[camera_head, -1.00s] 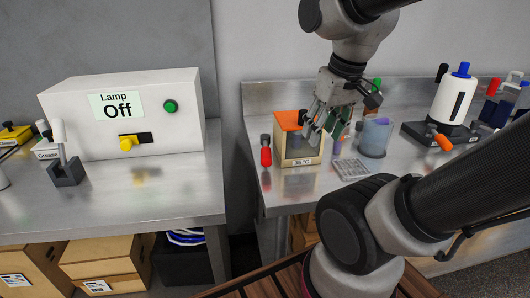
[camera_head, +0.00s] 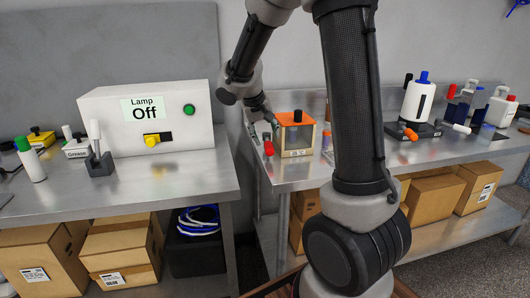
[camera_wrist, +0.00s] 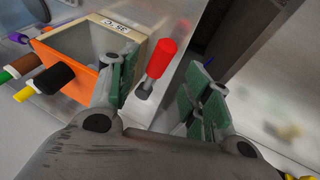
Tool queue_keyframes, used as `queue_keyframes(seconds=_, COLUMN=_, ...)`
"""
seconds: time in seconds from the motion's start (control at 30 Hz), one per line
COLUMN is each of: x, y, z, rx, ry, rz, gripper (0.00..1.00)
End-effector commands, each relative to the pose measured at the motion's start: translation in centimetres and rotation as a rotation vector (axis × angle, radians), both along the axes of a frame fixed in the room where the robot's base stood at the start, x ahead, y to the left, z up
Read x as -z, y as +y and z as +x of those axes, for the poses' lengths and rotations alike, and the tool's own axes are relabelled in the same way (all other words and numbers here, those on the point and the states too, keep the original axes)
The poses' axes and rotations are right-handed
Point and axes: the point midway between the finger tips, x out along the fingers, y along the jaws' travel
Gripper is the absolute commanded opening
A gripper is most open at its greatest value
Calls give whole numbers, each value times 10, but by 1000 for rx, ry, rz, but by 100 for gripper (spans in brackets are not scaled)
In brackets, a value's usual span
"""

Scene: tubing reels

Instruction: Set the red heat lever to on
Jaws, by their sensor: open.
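The red heat lever (camera_head: 268,147) is on the left side of the orange-topped heater box (camera_head: 297,118), its red grip on a small dark stem. In the wrist view the red lever (camera_wrist: 160,60) shows between the two green-padded fingers, nearer the left one, and the box (camera_wrist: 72,62) lies to its left with a "35 °C" label. My gripper (camera_wrist: 165,88) is open and empty, its fingers on either side of the lever in the picture. In the head view my gripper (camera_head: 262,124) is just above and behind the lever. Whether a finger touches it I cannot tell.
A white lamp box (camera_head: 95,118) reading "Off" stands on the left bench (camera_head: 190,180), with a gap between the benches. Bottles and a white device (camera_head: 418,98) stand on the right bench. Dark and brown knobs (camera_wrist: 50,77) jut beside the heater box in the wrist view.

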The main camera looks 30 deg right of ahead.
Motion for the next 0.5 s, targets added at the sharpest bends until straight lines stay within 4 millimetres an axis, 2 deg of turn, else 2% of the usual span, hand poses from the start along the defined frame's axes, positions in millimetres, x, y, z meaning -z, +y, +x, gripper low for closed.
queue_keyframes(seconds=0.27, x=5, y=-1, z=7, rx=97, ry=-64, rz=32, gripper=49)
queue_keyframes(seconds=0.5, x=40, y=-16, z=15, rx=99, ry=-61, rz=31, gripper=49)
